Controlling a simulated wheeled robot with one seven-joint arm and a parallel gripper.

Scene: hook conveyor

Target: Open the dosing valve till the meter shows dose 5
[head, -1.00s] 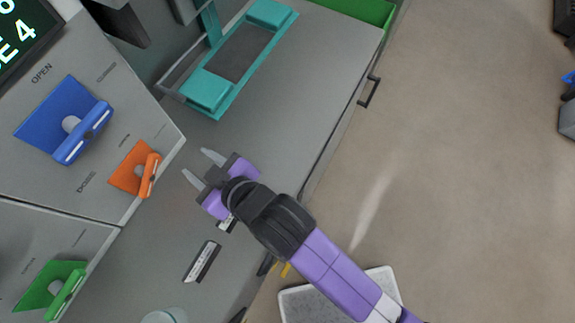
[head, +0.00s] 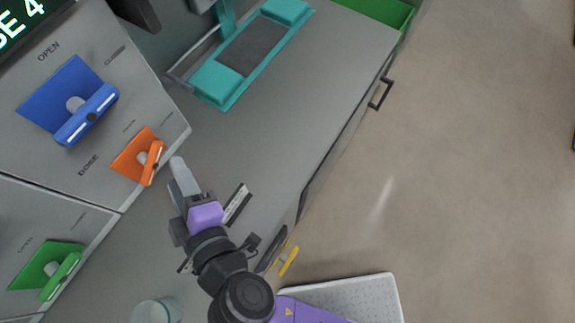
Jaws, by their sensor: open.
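The meter (head: 22,22) is cut off at the top left in the head view; its green text ends in "SE 4". Below it on the grey panel is a large blue valve handle (head: 90,114), with OPEN and CLOSED marks above it and a DOSE label below it. A smaller orange handle (head: 152,164) sits beside the DOSE label near the panel's right edge. My gripper (head: 180,170) is just right of the orange handle, fingers pointing up in the picture. It is open and holds nothing; one finger largely hides the other. Contact with the orange handle cannot be told.
A green handle (head: 60,277) is on the lower panel. A teal frame (head: 218,85) stands on the grey counter (head: 290,125). A dark label strip (head: 237,204) lies right of my gripper, and a pale round vessel (head: 157,311) is at the bottom.

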